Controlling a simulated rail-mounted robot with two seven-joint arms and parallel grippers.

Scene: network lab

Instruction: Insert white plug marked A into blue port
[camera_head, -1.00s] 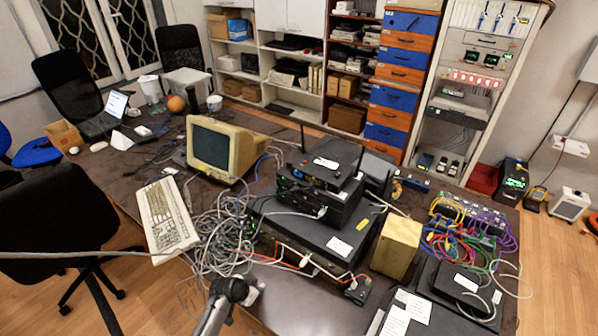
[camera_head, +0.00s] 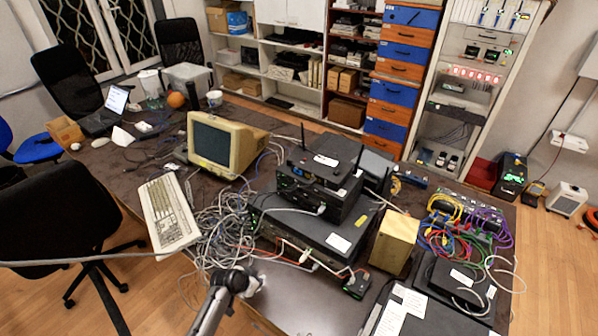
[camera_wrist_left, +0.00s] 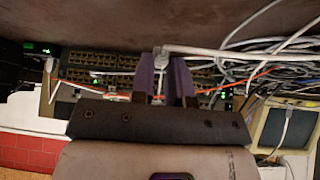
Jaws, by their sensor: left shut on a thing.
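My left gripper (camera_head: 250,281) is low over the near table edge, in front of the stacked network devices. In the left wrist view its purple fingers (camera_wrist_left: 162,82) are shut on a white plug (camera_wrist_left: 160,60) with a pale cable leading off to the right. I cannot read a letter on the plug. Beyond the fingers is the front of a network switch (camera_wrist_left: 95,62) with rows of ports and green lights. The plug looks apart from the ports, though the gap is hard to judge. I cannot make out a blue port. My right gripper is not in view.
A tangle of grey cables (camera_head: 212,222) lies left of the stacked black devices (camera_head: 312,232). A beige monitor (camera_head: 225,145), a keyboard (camera_head: 168,213) and a yellowish box (camera_head: 395,242) stand around. A small black box (camera_head: 357,285) is at the right.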

